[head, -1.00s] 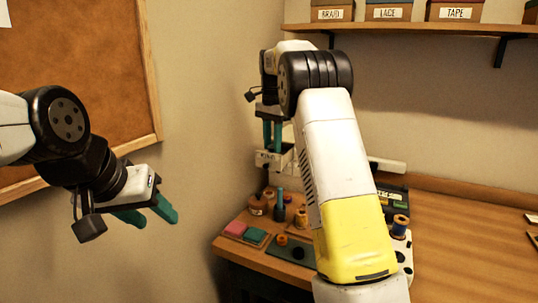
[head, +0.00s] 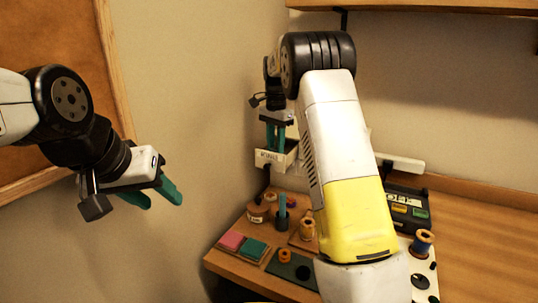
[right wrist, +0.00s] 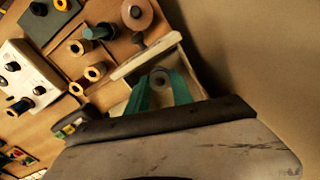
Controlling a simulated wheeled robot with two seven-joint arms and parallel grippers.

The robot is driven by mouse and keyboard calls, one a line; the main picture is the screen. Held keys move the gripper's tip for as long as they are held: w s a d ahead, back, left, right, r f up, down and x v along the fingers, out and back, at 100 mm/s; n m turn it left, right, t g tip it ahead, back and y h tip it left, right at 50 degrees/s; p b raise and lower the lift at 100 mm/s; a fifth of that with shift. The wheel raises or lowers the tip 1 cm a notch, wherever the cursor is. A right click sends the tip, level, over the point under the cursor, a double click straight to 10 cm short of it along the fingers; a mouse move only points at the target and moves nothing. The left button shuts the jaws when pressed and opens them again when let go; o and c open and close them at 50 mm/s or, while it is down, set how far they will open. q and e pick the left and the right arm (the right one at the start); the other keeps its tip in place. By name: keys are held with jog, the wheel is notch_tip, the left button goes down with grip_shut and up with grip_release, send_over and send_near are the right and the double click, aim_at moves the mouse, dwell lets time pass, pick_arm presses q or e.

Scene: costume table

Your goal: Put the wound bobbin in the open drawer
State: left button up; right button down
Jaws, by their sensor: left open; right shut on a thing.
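The wound bobbin (right wrist: 161,78) shows as a small grey ring between the teal fingers of my right gripper (right wrist: 163,90) in the right wrist view. My right gripper is shut on it. In the head view, my right gripper (head: 275,138) points down at the open drawer (head: 268,157), a pale box with a labelled front on the wall. The bobbin cannot be made out there. In the right wrist view, the bobbin appears over the drawer's interior, behind its pale front (right wrist: 147,56); its height is hard to judge. My left gripper (head: 163,197) is open and empty, away at the left.
Below the drawer, the table holds several spools, pink and green pads (head: 232,240) and a dark mat (head: 290,270). A blue spool (head: 422,241) and a black box (head: 408,212) stand further right. A shelf (head: 430,6) runs above. The table's right side is mostly clear.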

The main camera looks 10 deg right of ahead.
jog(key=shift+f, duration=1.65)
jog(key=shift+f, duration=0.15)
jog(key=c, duration=1.4)
grip_release()
